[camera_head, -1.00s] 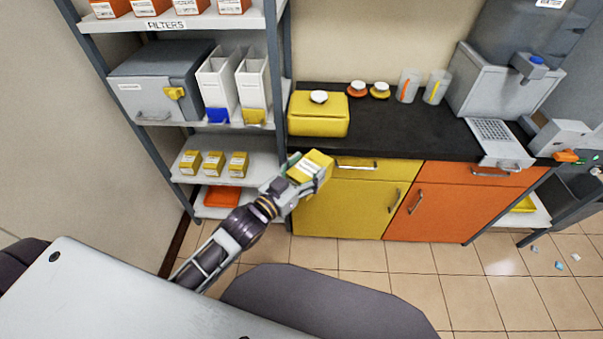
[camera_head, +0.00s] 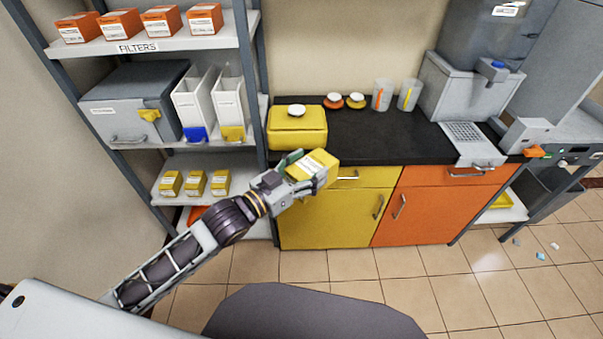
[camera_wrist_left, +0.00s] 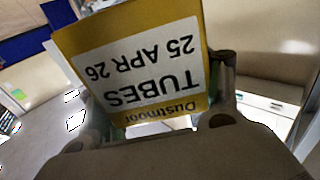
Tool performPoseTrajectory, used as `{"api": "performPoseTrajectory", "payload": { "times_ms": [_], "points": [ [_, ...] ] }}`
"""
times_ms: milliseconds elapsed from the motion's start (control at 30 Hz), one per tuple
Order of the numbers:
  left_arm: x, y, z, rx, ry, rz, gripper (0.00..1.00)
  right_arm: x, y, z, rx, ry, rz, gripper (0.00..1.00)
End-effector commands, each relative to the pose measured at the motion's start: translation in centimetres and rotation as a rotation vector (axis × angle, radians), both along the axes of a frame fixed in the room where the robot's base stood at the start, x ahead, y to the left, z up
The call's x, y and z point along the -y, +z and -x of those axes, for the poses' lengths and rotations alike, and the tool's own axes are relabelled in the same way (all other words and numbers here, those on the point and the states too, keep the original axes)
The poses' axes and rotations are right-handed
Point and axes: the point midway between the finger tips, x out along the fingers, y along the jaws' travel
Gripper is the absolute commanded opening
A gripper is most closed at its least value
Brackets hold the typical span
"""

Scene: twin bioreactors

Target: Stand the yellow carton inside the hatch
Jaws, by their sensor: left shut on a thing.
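My left gripper (camera_head: 298,168) is shut on a yellow carton (camera_head: 320,166) with a white label. It holds the carton tilted in the air, in front of the yellow cabinet and below the counter's left part. In the left wrist view the carton (camera_wrist_left: 135,60) sits between the fingers, its label reading "TUBES 25 APR 26" upside down. I cannot make out an open hatch in these views. My right gripper is not in view.
A shelf rack at left holds several yellow cartons (camera_head: 195,183), a grey box (camera_head: 135,105) and white holders (camera_head: 212,104). The dark counter (camera_head: 365,135) bears a yellow case (camera_head: 298,128). The tiled floor (camera_head: 400,285) is mostly open, with small scraps at right.

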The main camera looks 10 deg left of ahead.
Motion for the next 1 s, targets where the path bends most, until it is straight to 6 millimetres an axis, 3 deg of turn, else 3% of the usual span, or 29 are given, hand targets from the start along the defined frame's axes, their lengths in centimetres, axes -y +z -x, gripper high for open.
{"api": "performPoseTrajectory", "payload": {
  "times_ms": [400, 833, 1000],
  "points": [
    [1.4, 2.2, 0.1, 0.002, -0.068, 0.002, 0.36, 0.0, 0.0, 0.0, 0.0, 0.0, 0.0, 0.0],
    [1.6, 2.4, 0.1, 0.001, -0.077, 0.001, 0.36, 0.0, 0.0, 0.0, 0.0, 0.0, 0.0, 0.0],
    [1.6, 2.4, 0.1, -0.001, -0.076, 0.001, 0.36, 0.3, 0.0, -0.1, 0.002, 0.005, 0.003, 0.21]
  ]
}}
